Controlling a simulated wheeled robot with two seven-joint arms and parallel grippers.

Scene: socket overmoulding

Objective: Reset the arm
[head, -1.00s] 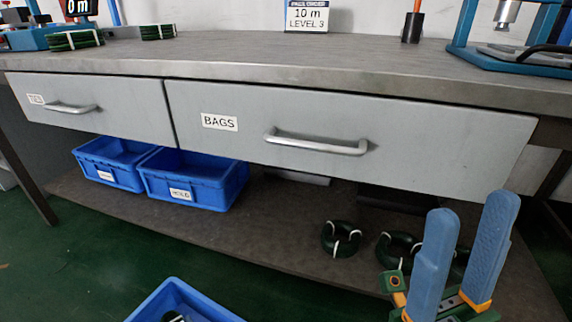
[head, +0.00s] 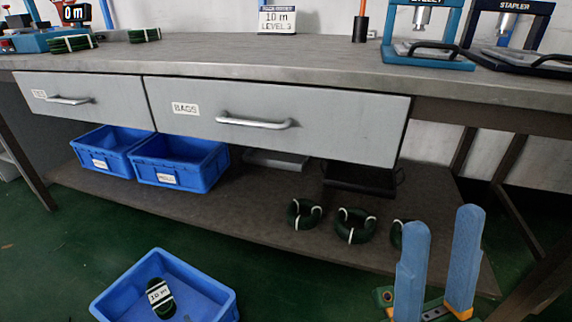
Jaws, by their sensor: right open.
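My right gripper (head: 438,262) is at the lower right, its two blue fingers pointing up and spread apart with nothing between them. It is in front of the workbench's lower shelf, and its near finger is close in the picture to a dark green coil (head: 399,233), which it partly hides. My left gripper is not in view.
The grey bench has two closed drawers, one labelled BAGS (head: 270,118). Blue bins (head: 182,162) and dark coils (head: 356,226) sit on the lower shelf (head: 250,215).

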